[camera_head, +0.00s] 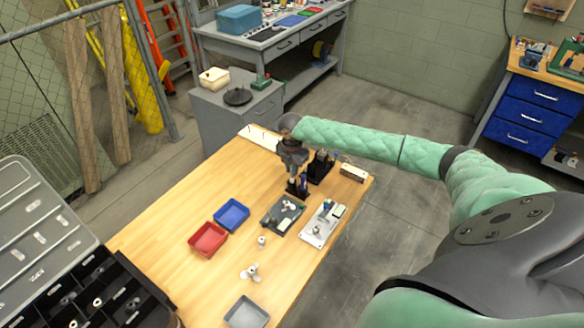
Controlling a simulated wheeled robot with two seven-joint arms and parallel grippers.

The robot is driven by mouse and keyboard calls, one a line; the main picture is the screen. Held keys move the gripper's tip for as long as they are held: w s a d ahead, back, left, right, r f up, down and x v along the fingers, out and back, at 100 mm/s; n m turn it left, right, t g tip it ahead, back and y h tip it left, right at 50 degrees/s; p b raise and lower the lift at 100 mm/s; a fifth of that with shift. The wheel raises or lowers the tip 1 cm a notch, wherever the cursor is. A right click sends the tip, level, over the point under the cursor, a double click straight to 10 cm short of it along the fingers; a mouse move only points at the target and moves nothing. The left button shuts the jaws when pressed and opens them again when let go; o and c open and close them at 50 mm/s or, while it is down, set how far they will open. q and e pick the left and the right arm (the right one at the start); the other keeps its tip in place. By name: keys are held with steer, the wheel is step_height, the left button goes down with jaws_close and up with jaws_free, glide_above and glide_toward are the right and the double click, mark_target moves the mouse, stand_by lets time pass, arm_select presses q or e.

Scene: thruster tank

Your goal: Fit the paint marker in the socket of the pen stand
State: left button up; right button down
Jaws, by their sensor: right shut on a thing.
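My right gripper (294,172) hangs at the end of the green-sleeved arm, pointing down over the far right part of the wooden table. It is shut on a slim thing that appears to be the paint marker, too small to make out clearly. Just below the gripper stands a small black stand (297,188), which looks like the pen stand. I cannot tell whether the marker's tip is in its socket or above it. My left gripper is not in view.
A black holder (320,167) stands close right of the gripper. A dark tray (282,215) and a light plate with parts (323,224) lie nearer. A red bin (208,240) and a blue bin (232,216) sit left. The table's (165,235) left part is clear.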

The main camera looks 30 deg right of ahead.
steer(key=shift+f, duration=0.95)
stand_by(0.3)
stand_by(0.3)
steer(key=shift+f, duration=0.2)
stand_by(0.3)
steer(key=c, duration=1.3)
jaws_free()
